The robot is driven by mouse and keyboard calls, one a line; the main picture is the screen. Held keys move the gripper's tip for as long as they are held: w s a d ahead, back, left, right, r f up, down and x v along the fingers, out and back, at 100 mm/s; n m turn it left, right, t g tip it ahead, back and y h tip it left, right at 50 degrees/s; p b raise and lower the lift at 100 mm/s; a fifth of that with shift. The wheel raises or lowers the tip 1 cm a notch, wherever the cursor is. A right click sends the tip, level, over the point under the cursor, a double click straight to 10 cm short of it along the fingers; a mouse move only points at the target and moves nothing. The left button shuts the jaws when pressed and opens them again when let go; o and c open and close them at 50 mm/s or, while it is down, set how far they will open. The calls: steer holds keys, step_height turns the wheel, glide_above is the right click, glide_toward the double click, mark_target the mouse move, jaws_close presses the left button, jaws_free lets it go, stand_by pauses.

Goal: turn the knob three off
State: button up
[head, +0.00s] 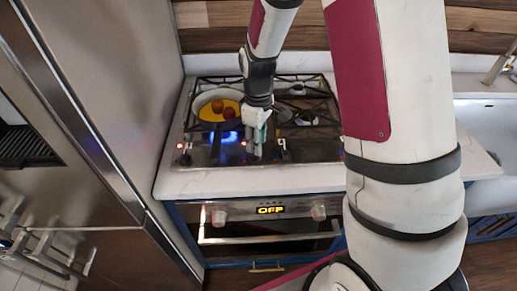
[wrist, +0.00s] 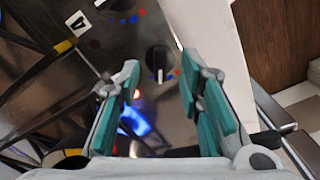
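The black knob (wrist: 158,60) with a pale pointer line sits on the dark cooktop panel (head: 315,152), between and beyond my fingertips in the wrist view. My gripper (wrist: 158,75) is open, with one teal-padded finger on each side of that knob, and holds nothing. In the head view my gripper (head: 254,147) is low over the front of the cooktop and hides part of the knob row. Another knob (head: 282,151) shows to its right, and one more knob (head: 184,156) at the far left. I cannot read the knob's number.
A white pan (head: 205,98) with yellow and brown food stands at the back left burner. A blue flame glow (head: 226,139) shows left of my gripper. Black grates (head: 318,97) rise behind. A tall steel fridge (head: 120,80) borders the left, and the oven display (head: 270,209) reads OFF.

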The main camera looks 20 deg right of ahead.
steer(key=shift+f, duration=2.05)
steer(key=shift+c, duration=0.3)
jaws_close()
